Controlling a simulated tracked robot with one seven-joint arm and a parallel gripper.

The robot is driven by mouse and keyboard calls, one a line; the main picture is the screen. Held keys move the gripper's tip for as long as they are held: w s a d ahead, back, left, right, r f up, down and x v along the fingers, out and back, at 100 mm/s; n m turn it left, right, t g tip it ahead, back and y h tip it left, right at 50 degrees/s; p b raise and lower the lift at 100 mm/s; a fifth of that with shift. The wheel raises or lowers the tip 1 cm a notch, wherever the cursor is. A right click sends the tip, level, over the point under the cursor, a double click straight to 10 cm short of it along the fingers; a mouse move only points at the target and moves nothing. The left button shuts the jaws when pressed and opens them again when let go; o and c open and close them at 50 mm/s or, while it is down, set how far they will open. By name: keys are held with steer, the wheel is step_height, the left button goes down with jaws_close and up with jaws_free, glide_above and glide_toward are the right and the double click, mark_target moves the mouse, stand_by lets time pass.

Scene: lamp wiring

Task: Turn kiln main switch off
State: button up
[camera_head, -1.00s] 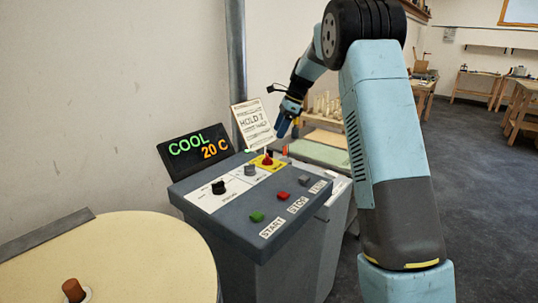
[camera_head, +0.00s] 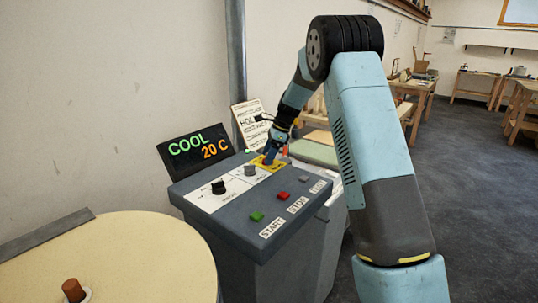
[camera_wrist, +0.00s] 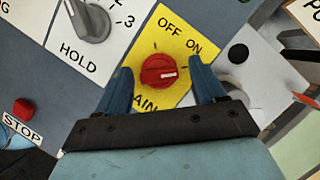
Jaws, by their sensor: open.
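The kiln main switch is a round red knob (camera_wrist: 158,71) with a white pointer mark, on a yellow plate (camera_wrist: 172,38) lettered OFF and ON. The mark points right in the wrist view, toward the tick on the ON side. My gripper (camera_wrist: 161,70) is open, its blue fingers on either side of the knob. Small gaps show between the fingers and the knob, so it does not look gripped. In the head view my gripper (camera_head: 269,160) is down at the yellow plate (camera_head: 262,165) and hides the knob.
The grey console (camera_head: 235,211) also carries a black knob (camera_head: 218,187), a grey HOLD knob (camera_wrist: 90,22), green START (camera_head: 257,216) and red STOP (camera_head: 284,196) buttons. A paper sign (camera_head: 250,122) stands behind.

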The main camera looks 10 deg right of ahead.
steer(key=c, duration=1.1)
steer(key=shift+o, duration=0.2)
steer(key=n+g, duration=0.1)
steer(key=n, duration=0.3)
steer(key=shift+w+n+g, duration=0.15)
steer(key=shift+n+g, duration=0.25)
steer(key=n, duration=0.2)
steer(key=n+g+h, duration=0.1)
steer(key=n, duration=0.1)
steer(key=shift+w+a+n, duration=0.1)
steer(key=shift+a+n, duration=0.05)
steer(key=shift+n, duration=0.15)
steer(key=n, duration=0.2)
steer(key=n+g+h, duration=0.1)
steer(key=n, duration=0.1)
steer(key=shift+a+r+h, duration=0.1)
steer(key=shift+a+h, duration=0.05)
steer(key=shift+h, duration=0.15)
steer(key=shift+a+n+g+h, duration=0.15)
steer(key=shift+n+h, duration=0.25)
steer(key=shift+n, duration=0.7)
steer(key=shift+d+n+g+h, duration=0.1)
steer(key=shift+n+g+h, duration=0.25)
steer(key=shift+n, duration=0.75)
